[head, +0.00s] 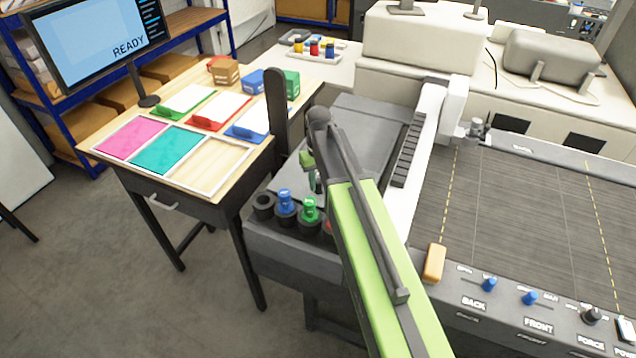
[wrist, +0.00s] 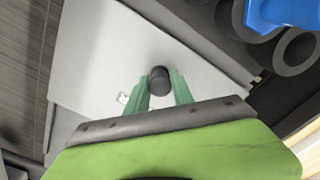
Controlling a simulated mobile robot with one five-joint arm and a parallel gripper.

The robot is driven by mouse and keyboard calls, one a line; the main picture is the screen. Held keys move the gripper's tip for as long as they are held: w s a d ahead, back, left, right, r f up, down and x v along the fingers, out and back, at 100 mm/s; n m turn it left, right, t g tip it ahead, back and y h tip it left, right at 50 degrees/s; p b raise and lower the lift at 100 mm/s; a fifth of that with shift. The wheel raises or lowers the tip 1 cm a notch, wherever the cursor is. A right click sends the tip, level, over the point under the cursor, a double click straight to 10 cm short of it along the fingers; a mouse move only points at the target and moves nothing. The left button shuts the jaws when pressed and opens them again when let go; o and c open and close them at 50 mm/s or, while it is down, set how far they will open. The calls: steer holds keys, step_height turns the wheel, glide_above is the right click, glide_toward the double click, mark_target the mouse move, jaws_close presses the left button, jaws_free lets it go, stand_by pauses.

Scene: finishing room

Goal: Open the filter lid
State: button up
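The filter lid appears to be the flat pale grey panel (wrist: 100,60) with a short dark round knob (wrist: 160,80) in the wrist view. In the head view part of this pale panel (head: 288,180) shows behind my arm, at the left end of the machine. My gripper (wrist: 160,76) has two green fingers, spread apart with the knob between their tips. I cannot tell whether they touch it. In the head view my gripper (head: 312,172) is low over the panel and partly hidden by my arm. The panel lies flat and looks closed.
Dark ring holders with a blue tool (head: 285,202) and a green tool (head: 309,209) stand at the machine's front left. A wooden table (head: 258,150) with coloured trays is to the left. The wide cutting bed (head: 520,210) on the right is clear.

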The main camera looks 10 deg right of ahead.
jaws_close()
stand_by(0.9)
steer(key=w+d, duration=0.4)
steer(key=w, duration=0.2)
steer(key=w+d, duration=0.4)
steer(key=w, duration=0.2)
steer(key=w+d, duration=0.5)
steer(key=w, duration=0.1)
steer(key=shift+s, duration=0.1)
steer(key=o, duration=0.7)
jaws_free()
